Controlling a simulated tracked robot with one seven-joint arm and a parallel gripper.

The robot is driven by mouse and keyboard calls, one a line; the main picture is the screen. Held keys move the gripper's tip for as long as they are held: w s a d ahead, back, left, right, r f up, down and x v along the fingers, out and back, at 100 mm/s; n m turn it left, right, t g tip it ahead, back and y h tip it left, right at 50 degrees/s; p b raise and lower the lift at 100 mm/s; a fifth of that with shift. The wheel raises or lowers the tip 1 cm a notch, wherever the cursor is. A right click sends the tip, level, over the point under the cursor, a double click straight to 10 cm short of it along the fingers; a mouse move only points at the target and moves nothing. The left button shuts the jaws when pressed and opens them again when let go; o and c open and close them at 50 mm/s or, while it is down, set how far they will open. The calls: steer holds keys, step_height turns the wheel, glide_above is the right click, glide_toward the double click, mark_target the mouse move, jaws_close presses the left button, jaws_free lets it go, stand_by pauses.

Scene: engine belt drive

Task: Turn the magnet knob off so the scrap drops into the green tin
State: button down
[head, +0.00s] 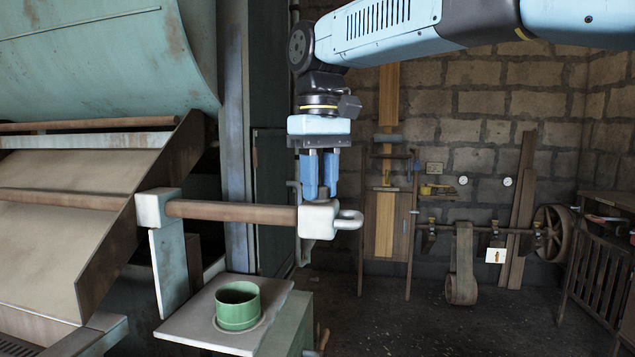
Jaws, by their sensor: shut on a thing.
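My gripper (320,190) points straight down, with its blue fingers shut around the small dark knob (322,196) on top of a pale block (317,220). The block sits at the right end of a brown horizontal bar (232,211) and has a looped piece on its right side. The fingers partly hide the knob, and I cannot tell its turn position. The green tin (238,307) stands upright and open on a pale plate (190,323), lower and to the left of the block. I cannot make out any scrap for certain under the block.
A large, worn teal machine (100,55) with a sloped panel fills the left. A pale bracket (158,208) carries the bar's left end. Wooden boards, a belt and a wheel (553,230) stand by the brick wall at the right. The floor between is clear.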

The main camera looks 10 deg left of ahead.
mark_target(320, 186)
steer(key=shift+w+m, duration=0.1)
steer(key=shift+m, duration=0.5)
steer(key=c, duration=0.8)
jaws_free()
steer(key=shift+r, duration=0.1)
step_height(320, 186, up, 14)
steer(key=shift+f, duration=0.25)
